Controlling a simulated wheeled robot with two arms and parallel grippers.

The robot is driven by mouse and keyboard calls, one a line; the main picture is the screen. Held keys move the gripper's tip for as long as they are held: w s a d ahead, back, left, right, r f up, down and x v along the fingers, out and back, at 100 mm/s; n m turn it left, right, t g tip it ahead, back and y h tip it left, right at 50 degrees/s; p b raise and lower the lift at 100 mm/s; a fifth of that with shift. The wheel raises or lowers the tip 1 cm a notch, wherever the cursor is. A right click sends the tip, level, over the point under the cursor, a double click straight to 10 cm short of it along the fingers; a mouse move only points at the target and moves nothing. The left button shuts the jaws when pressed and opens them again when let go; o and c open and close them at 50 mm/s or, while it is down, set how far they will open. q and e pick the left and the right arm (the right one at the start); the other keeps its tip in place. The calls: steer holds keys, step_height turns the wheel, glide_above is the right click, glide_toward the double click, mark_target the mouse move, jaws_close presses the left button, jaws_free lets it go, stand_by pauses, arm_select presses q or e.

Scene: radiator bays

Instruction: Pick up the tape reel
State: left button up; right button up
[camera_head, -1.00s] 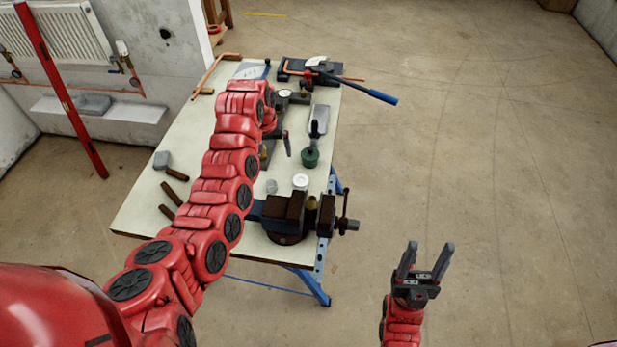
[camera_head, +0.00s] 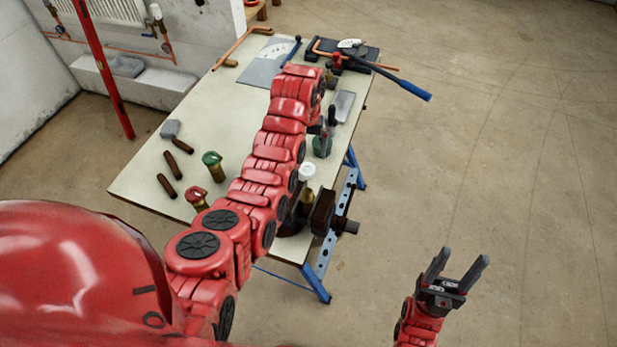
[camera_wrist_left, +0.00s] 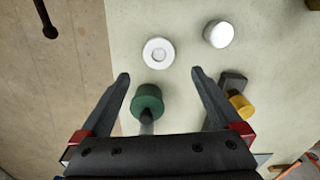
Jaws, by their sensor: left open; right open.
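A green round item (camera_wrist_left: 147,100) sits between the fingers in the picture. My right gripper (camera_head: 457,268) is open and empty over the floor.
A white cylinder (camera_wrist_left: 219,34) and a yellow piece (camera_wrist_left: 241,105) are right of the reel in the wrist view. A dark vise (camera_head: 323,212) stands at the bench edge. Floor to the right is clear.

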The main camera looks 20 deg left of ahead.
mark_target(307, 168)
arm_select(q)
steer(key=shift+a+f, duration=0.1)
steer(key=shift+f, duration=0.55)
steer(key=shift+s+f+p, duration=0.15)
steer(key=shift+f+p, duration=0.1)
steer(key=shift+p, duration=0.05)
steer(key=shift+f+p, duration=0.25)
steer(key=shift+p, duration=0.3)
steer(key=f+p, duration=0.2)
steer(key=f, duration=0.1)
steer(key=shift+d+f, duration=0.15)
steer(key=shift+d, duration=0.05)
steer(key=shift+s+f, duration=0.1)
steer(key=shift+f, duration=0.7)
